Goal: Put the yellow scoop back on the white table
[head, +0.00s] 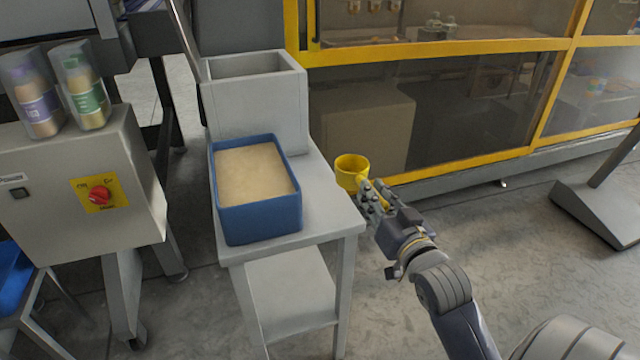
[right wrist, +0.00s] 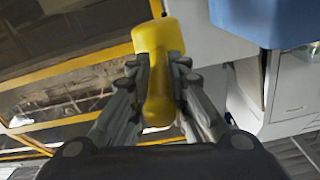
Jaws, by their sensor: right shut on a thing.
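The yellow scoop (head: 351,172) is held in the air just to the right of the white table (head: 322,212) in the head view. My right gripper (head: 372,200) is shut on the scoop's handle. The right wrist view shows the yellow handle (right wrist: 157,85) between the fingers of my right gripper (right wrist: 158,80). A blue bin (head: 262,222) filled with tan powder stands on the white table. The bin's blue wall also shows in the right wrist view (right wrist: 265,18). My left gripper is not in view.
A grey open box (head: 255,112) stands behind the blue bin on the table. The table's right strip is bare. A yellow-framed machine enclosure (head: 430,165) stands behind. At left, a control box (head: 85,185) with a red switch carries two bottles (head: 85,88).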

